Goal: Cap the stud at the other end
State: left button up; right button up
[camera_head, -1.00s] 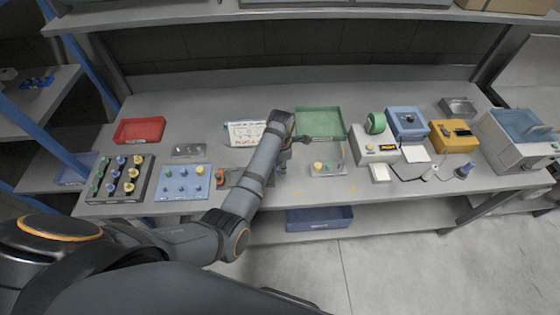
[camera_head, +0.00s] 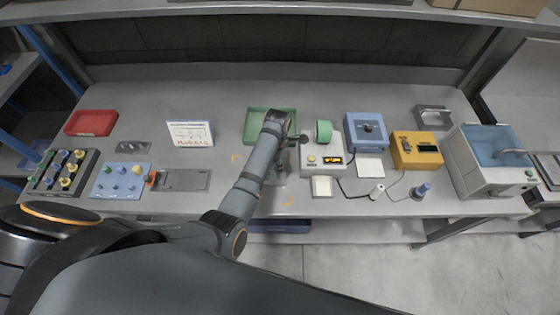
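My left arm reaches up across the middle of the bench. Its gripper is mostly hidden behind my own arm near the grey fixture plate (camera_head: 280,176), so its fingers and anything in them cannot be made out. Most of the plate and any studs on it are covered by the arm. A black rack (camera_head: 62,173) with several green, blue and yellow capped pieces stands at the far left. Next to it is a light blue board (camera_head: 119,181) with several blue, green and yellow pieces. My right gripper is not in view.
A white sign (camera_head: 190,134), a red tray (camera_head: 91,123) and a green tray (camera_head: 258,118) stand behind. The grey plate (camera_head: 182,180) lies left of my arm.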

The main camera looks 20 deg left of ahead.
pick_arm(q)
jog(key=shift+f, duration=0.45)
jog(key=shift+w+d+f, duration=0.1)
jog(key=shift+d+f, duration=0.05)
jog(key=shift+f, duration=0.45)
jog(key=shift+w+d+f, duration=0.1)
jog(key=shift+f, duration=0.8)
jog(key=shift+s+a, duration=0.1)
jog(key=shift+a, duration=0.05)
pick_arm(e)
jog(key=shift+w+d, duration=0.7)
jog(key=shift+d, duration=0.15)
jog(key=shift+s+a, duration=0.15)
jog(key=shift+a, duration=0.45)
pick_arm(q)
jog(key=shift+f, duration=0.2)
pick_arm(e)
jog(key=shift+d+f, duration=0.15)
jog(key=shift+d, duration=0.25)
pick_arm(q)
jog(key=shift+f+b, duration=0.35)
jog(key=shift+f, duration=0.05)
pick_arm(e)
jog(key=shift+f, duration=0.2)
pick_arm(q)
jog(key=shift+f, duration=0.3)
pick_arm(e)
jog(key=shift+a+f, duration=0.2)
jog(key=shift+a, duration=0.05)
